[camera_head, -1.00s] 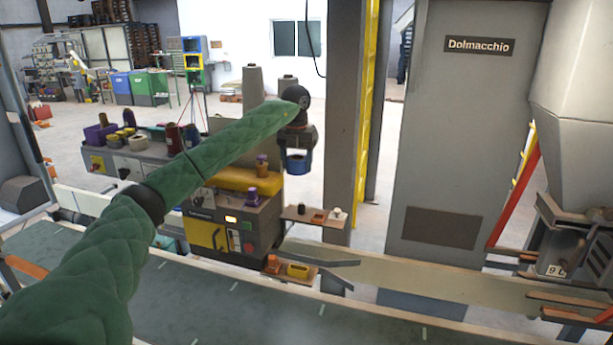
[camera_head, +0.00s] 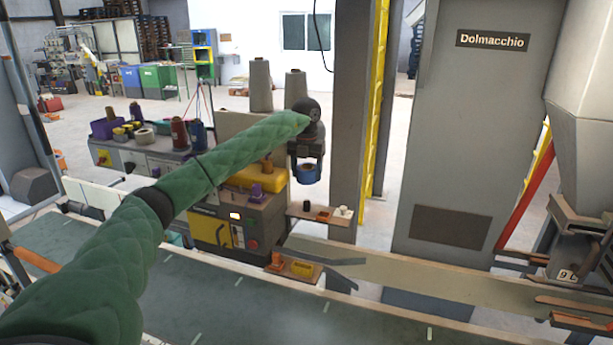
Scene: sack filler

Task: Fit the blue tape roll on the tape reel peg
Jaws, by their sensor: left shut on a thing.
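My left gripper (camera_head: 307,168) is shut on the blue tape roll (camera_head: 308,176). I cannot tell which part is the tape reel peg; my green left arm covers some of the machine's top. My right gripper is not in view.
The side shelf holds a dark piece, an orange piece and a white piece (camera_head: 345,211). A conveyor (camera_head: 240,300) runs in front. A grey post (camera_head: 350,110) stands just right of the gripper.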

